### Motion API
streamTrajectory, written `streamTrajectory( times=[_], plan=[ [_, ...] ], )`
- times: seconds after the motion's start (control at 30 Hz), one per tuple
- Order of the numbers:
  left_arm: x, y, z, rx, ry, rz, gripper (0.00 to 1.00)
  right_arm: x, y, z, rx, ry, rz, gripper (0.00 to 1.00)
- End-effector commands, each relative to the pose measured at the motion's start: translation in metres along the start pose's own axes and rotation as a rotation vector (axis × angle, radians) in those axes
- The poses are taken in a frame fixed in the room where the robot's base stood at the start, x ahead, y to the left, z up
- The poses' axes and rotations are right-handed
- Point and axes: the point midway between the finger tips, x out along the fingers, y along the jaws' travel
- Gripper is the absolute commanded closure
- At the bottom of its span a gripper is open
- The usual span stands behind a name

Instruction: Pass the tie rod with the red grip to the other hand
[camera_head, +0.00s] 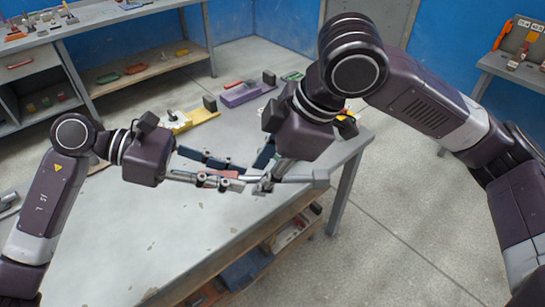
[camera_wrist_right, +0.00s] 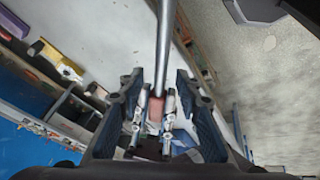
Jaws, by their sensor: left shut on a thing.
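The tie rod (camera_head: 300,179) is a grey metal bar with a thicker end at the right; it lies roughly level above the front of the workbench. Its red grip (camera_head: 223,174) is between the fingers of my left gripper (camera_head: 236,175), which is shut on it. In the right wrist view the rod (camera_wrist_right: 163,45) runs up the middle, with the red grip (camera_wrist_right: 155,110) below, between the left gripper's fingers. My right gripper (camera_wrist_right: 160,80) is open, one finger on each side of the rod, with gaps visible. Its body hides part of the bench in the head view.
The grey workbench (camera_head: 120,235) is mostly bare on the left. A yellow tray (camera_head: 190,120) and a purple block (camera_head: 245,93) stand at its back. Shelves (camera_head: 265,240) sit under the bench. A second bench (camera_head: 105,15) stands at the back left.

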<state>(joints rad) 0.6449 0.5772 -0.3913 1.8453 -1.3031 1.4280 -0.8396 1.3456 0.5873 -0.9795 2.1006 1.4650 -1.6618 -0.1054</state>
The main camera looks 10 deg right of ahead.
Motion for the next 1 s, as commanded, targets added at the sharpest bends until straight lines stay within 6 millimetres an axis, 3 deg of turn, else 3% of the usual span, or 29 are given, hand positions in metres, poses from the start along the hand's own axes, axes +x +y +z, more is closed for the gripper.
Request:
streamTrajectory(
  times=[0.4,0.67,0.83,0.87,1.0],
  plan=[
    [-0.0002,0.0001,0.0007,0.001,-0.001,0.000,1.00,0.0078,0.0000,-0.0001,0.000,0.000,0.000,0.69],
    [-0.0002,0.0001,0.0007,0.001,-0.001,0.001,1.00,0.0076,0.0001,-0.0001,0.000,0.000,0.000,0.98],
    [-0.0002,0.0001,0.0007,0.001,-0.001,0.000,1.00,0.0075,0.0001,0.0000,0.000,0.000,0.000,1.00],
    [-0.0002,0.0001,0.0007,0.001,-0.001,0.000,0.80,0.0071,0.0003,-0.0004,0.000,0.001,0.001,1.00],
    [-0.0002,0.0001,0.0006,0.001,-0.001,0.000,0.64,0.0070,0.0003,-0.0003,0.000,0.001,0.001,1.00]
  ],
)
